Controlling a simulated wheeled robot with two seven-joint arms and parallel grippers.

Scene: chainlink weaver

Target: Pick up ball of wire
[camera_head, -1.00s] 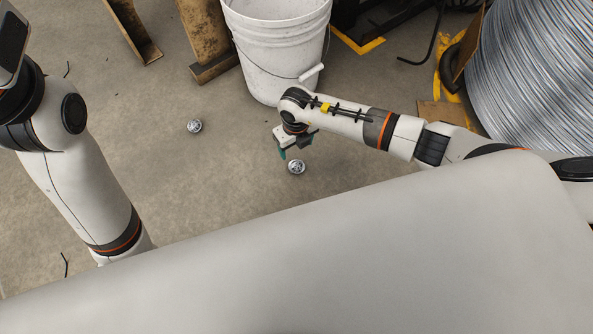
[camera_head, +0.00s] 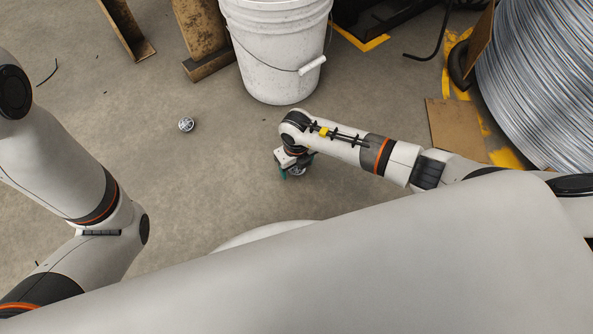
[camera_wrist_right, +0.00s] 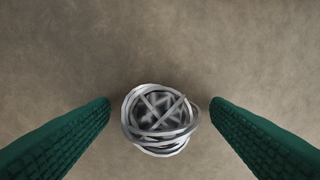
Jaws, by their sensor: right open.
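A ball of silvery wire (camera_wrist_right: 160,122) lies on the floor between the two green fingers of my right gripper (camera_wrist_right: 160,108) in the right wrist view. There is a gap on each side, so the fingers are open and apart from it. In the head view the right gripper (camera_head: 291,174) is low over the floor and partly hides this ball (camera_head: 299,171). A second ball of wire (camera_head: 186,125) lies on the floor further left, away from both grippers. My left arm shows at the left, but its gripper is out of view.
A white bucket (camera_head: 280,50) stands behind the right gripper. Rusty metal beams (camera_head: 203,40) are at the back left. A large wire spool (camera_head: 540,70) and a cardboard piece (camera_head: 455,130) are at the right. The floor around the second ball is clear.

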